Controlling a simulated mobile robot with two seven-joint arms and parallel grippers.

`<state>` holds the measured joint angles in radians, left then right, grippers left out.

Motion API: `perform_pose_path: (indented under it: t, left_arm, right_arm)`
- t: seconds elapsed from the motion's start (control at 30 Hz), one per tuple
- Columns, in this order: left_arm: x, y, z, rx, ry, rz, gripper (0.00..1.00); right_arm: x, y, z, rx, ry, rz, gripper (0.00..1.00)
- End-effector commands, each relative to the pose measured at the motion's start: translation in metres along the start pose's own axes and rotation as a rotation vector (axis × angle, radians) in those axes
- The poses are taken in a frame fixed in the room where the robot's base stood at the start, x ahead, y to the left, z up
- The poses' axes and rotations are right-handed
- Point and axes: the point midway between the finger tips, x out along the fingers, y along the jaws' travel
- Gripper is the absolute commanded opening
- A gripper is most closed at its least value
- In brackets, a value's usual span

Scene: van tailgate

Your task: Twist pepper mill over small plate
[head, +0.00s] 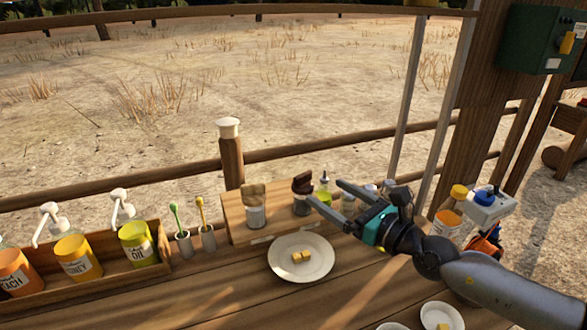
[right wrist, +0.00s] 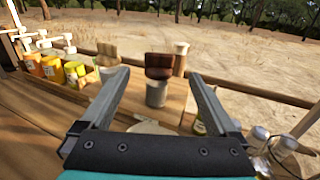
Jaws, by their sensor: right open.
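A dark-brown-topped mill with a grey body (head: 302,205), which looks like the pepper mill, stands upright on a low wooden board. In the right wrist view the mill (right wrist: 158,75) appears ahead, framed between the two fingers. My right gripper (head: 326,190) is open and empty, its fingers pointing toward the mill, a short way off to its right. A white plate (head: 283,268) with a couple of yellow cubes lies in front of the board. A smaller white dish (head: 432,318) with a yellow piece is at the lower right. My left gripper is out of view.
A light-wood-topped mill (head: 254,207) stands left of the dark one. Cups with brushes (head: 208,238) and a wooden tray of pump bottles (head: 75,255) are farther left. Small bottles (head: 325,190) stand right of the mill, near the fingers. An orange bottle (head: 447,220) is farther right.

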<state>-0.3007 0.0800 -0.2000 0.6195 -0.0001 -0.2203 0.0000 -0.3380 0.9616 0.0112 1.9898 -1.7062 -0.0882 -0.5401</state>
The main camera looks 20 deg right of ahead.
Motion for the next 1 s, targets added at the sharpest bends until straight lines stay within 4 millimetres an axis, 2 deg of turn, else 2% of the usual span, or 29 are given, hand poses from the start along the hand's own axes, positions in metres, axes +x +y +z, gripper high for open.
perform_pose_path:
  t: [0.43,1.0]
  left_arm:
    - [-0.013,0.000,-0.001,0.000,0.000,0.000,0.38]
    - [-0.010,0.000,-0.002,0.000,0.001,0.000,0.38]
  right_arm:
    - [0.044,0.001,0.002,0.002,-0.003,0.001,0.95]
    - [0.106,0.001,0.000,0.002,-0.001,0.001,0.95]
